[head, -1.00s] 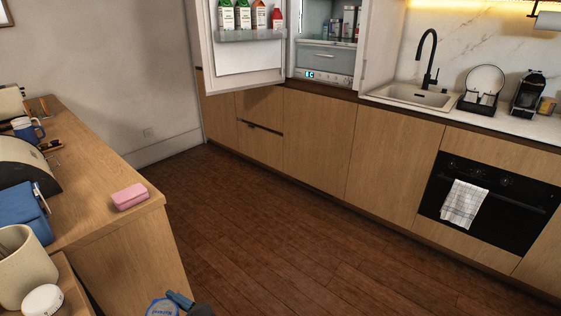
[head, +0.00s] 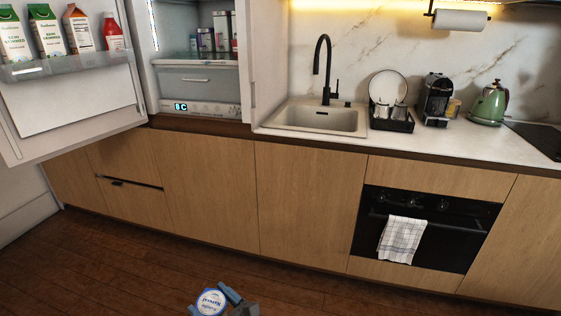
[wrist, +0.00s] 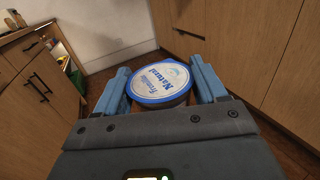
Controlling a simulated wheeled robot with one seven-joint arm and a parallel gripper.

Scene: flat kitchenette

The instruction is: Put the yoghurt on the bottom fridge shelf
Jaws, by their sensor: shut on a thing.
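The yoghurt (head: 211,302) is a round tub with a white and blue lid, at the bottom of the head view. My gripper (head: 222,297) has its blue fingers on both sides of it. In the wrist view the tub (wrist: 160,82) sits between the two fingers (wrist: 163,88), lid towards the camera. The fridge (head: 197,80) stands open at the upper left of the head view, its door (head: 75,105) swung out to the left. Cartons and a red bottle stand in the door rack. Inside, several items stand on a shelf (head: 199,62) above a drawer (head: 190,82).
The counter (head: 430,147) right of the fridge holds a sink (head: 318,117), dish rack (head: 392,118), coffee machine (head: 436,98) and green kettle (head: 488,103). An oven (head: 440,225) with a towel is below. The wooden floor (head: 120,270) is clear before the cabinets.

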